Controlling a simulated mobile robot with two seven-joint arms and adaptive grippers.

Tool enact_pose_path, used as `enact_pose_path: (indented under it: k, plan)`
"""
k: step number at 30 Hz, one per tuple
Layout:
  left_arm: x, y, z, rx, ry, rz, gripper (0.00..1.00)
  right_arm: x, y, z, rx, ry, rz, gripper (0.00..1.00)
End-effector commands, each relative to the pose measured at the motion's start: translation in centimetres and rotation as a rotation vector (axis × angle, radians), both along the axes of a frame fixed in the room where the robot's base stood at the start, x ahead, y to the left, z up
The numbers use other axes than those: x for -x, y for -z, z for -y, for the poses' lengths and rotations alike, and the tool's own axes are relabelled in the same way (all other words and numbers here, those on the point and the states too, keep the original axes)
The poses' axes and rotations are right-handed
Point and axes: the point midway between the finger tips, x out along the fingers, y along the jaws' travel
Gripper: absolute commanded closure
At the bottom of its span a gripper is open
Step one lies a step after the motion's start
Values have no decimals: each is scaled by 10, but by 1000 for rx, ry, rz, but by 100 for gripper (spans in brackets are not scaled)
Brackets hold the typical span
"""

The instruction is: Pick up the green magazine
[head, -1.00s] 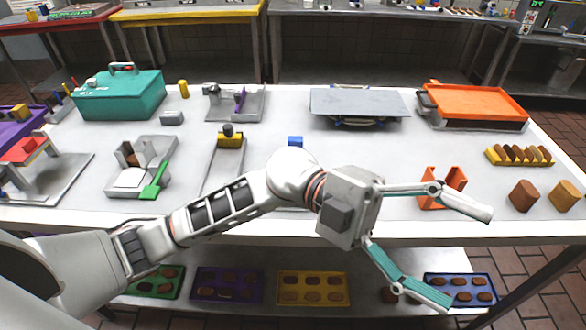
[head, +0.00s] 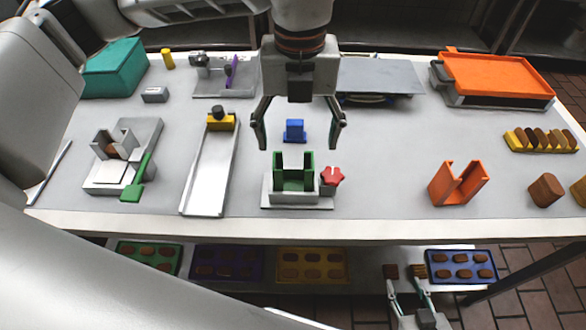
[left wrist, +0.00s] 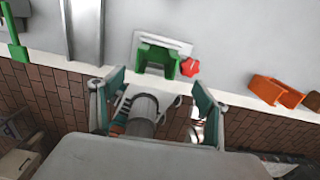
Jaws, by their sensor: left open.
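The green magazine (head: 294,183) is an upright, open-topped U-shaped holder on a pale base plate near the table's front edge. A red star knob (head: 332,177) is at its right side. In the left wrist view the green magazine (left wrist: 157,62) shows beyond the fingers, near the picture's top. My left gripper (head: 299,146) is open and empty, pointing down. Its fingers look spread wider than the magazine, and it appears above it; the exact height I cannot tell. My right gripper (head: 407,280) is low at the front right, its fingers apart.
A small blue block (head: 295,130) stands behind the magazine. A metal chute (head: 208,170) is to the left and an orange magazine (head: 458,184) to the right. A grey plate (head: 380,77) and orange tray (head: 497,80) stand at the back. Coloured trays lie on the lower shelf.

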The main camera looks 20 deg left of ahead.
Motion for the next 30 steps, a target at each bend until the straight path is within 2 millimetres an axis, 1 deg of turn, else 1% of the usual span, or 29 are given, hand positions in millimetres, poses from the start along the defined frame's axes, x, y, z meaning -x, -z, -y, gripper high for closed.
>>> enact_pose_path:
  k: [3, 10, 14, 18, 21, 27, 28, 29, 30]
  plan:
    - [1, 13, -1, -3, -1, -4, 25, 0, -1, 0, 0, 0, 0, 60]
    - [-1, 35, -4, 0, 0, -4, 25, 1, -4, 0, 0, 0, -1, 60]
    - [-2, 54, -10, 1, 0, -5, 25, 0, -9, 0, 1, 0, 1, 60]
    - [-2, 71, -9, 1, 1, -5, 25, 0, -9, 0, 1, 0, 1, 60]
    - [-3, 75, -9, 1, 2, -3, 25, 0, -10, 0, 1, 0, 1, 60]
    - [-3, 76, -9, 2, 2, -2, 25, 0, -9, 0, 1, 0, 1, 60]
    - [-3, 75, -9, 2, 2, -2, 30, 0, -9, 0, 1, 0, 1, 60]
    - [-3, 75, -9, 2, 2, -2, 38, 0, -9, 0, 1, 0, 1, 60]
    - [-3, 75, -9, 2, 2, -2, 48, 0, -9, 0, 1, 0, 1, 60]
